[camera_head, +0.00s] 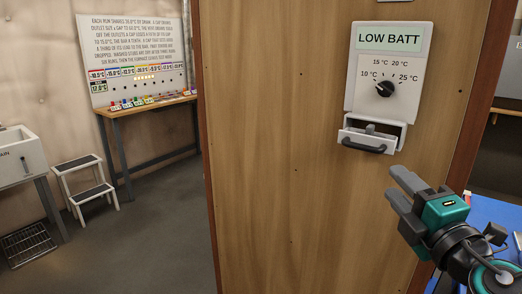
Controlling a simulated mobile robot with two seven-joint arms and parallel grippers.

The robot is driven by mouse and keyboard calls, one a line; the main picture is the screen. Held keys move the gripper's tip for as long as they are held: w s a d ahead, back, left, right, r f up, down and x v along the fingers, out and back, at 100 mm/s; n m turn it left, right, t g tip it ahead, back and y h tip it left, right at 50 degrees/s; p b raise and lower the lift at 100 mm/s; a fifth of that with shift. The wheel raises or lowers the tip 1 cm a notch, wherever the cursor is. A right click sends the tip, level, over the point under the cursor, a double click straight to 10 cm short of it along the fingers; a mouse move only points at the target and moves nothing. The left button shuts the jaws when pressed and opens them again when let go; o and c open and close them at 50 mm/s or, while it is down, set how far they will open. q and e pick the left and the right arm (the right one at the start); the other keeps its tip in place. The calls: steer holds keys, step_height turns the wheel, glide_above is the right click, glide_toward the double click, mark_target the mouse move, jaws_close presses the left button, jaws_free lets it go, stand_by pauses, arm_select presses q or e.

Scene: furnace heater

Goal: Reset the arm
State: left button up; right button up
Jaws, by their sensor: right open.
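My right gripper (396,184) is at the lower right, its two grey fingers apart and nothing seen between them. It shows in front of the wooden panel (290,170), below and right of a white thermostat (354,95). The thermostat has a "LOW BATT" display (388,39) and a dark dial (385,88) with temperature marks around it. A small drawer (355,136) with a dark handle (363,146) stands pulled out at its bottom. Something grey shows in the drawer opening, but I cannot tell what it is. My left gripper is out of the picture.
A blue surface (493,212) lies behind my right arm, partly hidden. At the left are a step stool (85,184), a white sink (22,157), and a wooden bench (150,108) with several small coloured items under a lettered board (135,45). The grey floor (130,245) between is clear.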

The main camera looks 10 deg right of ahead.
steer(key=a+f+m+g+y, duration=0.1)
steer(key=a+f+m+g, duration=0.2)
steer(key=f, duration=0.7)
steer(key=a+f+m+g+y, duration=0.1)
steer(key=a+f+m+g, duration=0.2)
steer(key=f, duration=0.8)
steer(key=s+a+f+m+g, duration=0.1)
steer(key=s+a+f+m, duration=0.2)
steer(key=f, duration=0.3)
steer(key=s+a+f+m+y, duration=0.1)
steer(key=s+a+f+m, duration=0.2)
steer(key=s+f, duration=0.1)
steer(key=s+a+f+m+g, duration=0.1)
steer(key=s+a+f+m, duration=0.2)
steer(key=f, duration=0.4)
steer(key=shift+s+f+m+g, duration=0.2)
steer(key=shift+f+m+g, duration=0.15)
steer(key=shift+m, duration=0.15)
